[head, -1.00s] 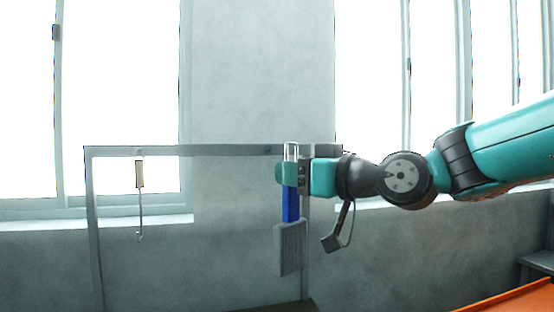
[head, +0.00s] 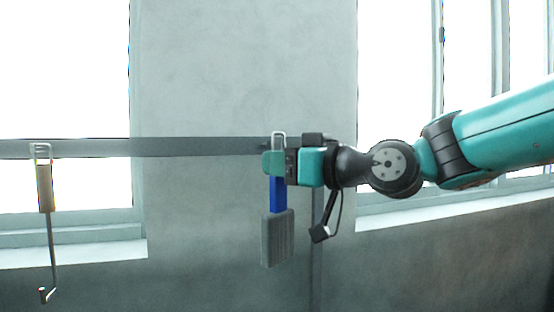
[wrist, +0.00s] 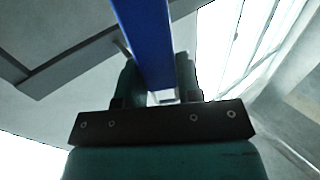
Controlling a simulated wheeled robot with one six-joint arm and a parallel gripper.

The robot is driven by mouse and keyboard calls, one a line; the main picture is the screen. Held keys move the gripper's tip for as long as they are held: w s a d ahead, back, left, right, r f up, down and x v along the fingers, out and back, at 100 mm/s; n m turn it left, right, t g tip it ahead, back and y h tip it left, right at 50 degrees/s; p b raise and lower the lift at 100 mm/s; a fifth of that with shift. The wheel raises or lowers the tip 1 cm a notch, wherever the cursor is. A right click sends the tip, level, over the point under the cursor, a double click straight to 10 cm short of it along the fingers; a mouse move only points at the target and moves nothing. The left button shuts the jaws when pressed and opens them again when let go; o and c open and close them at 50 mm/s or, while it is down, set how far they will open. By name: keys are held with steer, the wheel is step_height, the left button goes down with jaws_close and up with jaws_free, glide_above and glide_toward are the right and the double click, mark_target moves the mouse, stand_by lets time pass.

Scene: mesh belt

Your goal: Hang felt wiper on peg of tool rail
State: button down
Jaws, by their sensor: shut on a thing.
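The felt wiper has a blue handle (head: 277,195), a grey felt head (head: 277,238) hanging below and a metal loop (head: 279,139) on top. My gripper (head: 274,163) is shut on the blue handle, just under the loop. The wiper hangs upright in front of the right part of the tool rail (head: 200,147). In the wrist view the blue handle (wrist: 148,40) runs up between my fingers (wrist: 160,80), and a small peg (wrist: 122,46) sticks out from the rail (wrist: 75,60) to the left. I cannot tell whether the loop touches a peg.
A hook tool with a wooden handle (head: 45,188) hangs on the rail at the left. A rail post (head: 317,260) stands behind and right of my gripper. The rail between the hook tool and the wiper looks clear. Bright windows are behind.

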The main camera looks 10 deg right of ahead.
steer(key=shift+w, duration=0.55)
steer(key=w+a+f+p, duration=0.1)
steer(key=w+a+p, duration=0.1)
steer(key=w, duration=0.7)
steer(key=shift+f+p, duration=0.35)
steer(key=shift+p, duration=0.35)
steer(key=shift+w, duration=0.15)
stand_by(0.4)
steer(key=c, duration=0.7)
jaws_free()
